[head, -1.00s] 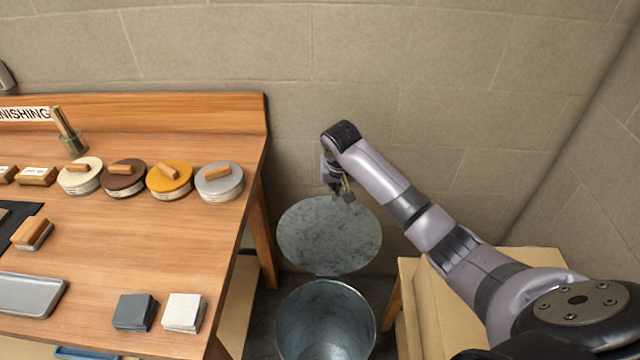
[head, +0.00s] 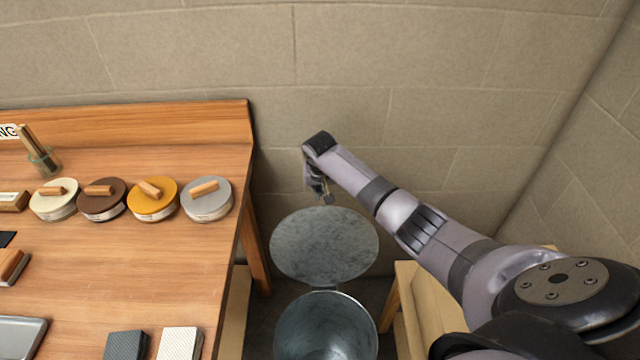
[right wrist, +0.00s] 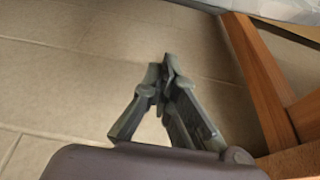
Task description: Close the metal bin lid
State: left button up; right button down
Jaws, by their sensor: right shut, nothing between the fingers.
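The round metal bin (head: 327,330) stands on the floor between the wooden table and a lower wooden piece. Its grey lid (head: 324,246) is open, tilted up on the hinge at the bin's back rim, toward the wall. My right gripper (head: 327,198) is at the lid's top edge, near the wall; whether it touches the lid I cannot tell. In the right wrist view its fingers (right wrist: 168,72) are shut together with nothing between them. A grey metal edge (right wrist: 285,8), probably the lid, shows at the top right there. My left gripper is out of view.
The wooden table (head: 120,270) on the left holds several round tins, sanding blocks and a brush pot (head: 43,160). A low wooden piece (head: 425,310) stands right of the bin. The block wall (head: 420,60) is close behind.

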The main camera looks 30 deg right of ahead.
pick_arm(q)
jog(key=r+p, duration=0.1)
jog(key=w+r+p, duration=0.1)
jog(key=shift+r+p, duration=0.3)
pick_arm(e)
jog(key=s+a, duration=0.1)
jog(key=s+f, duration=0.1)
jog(key=s, duration=0.1)
jog(key=shift+a+f, duration=0.1)
jog(key=shift+a, duration=0.3)
jog(key=shift+s, duration=0.1)
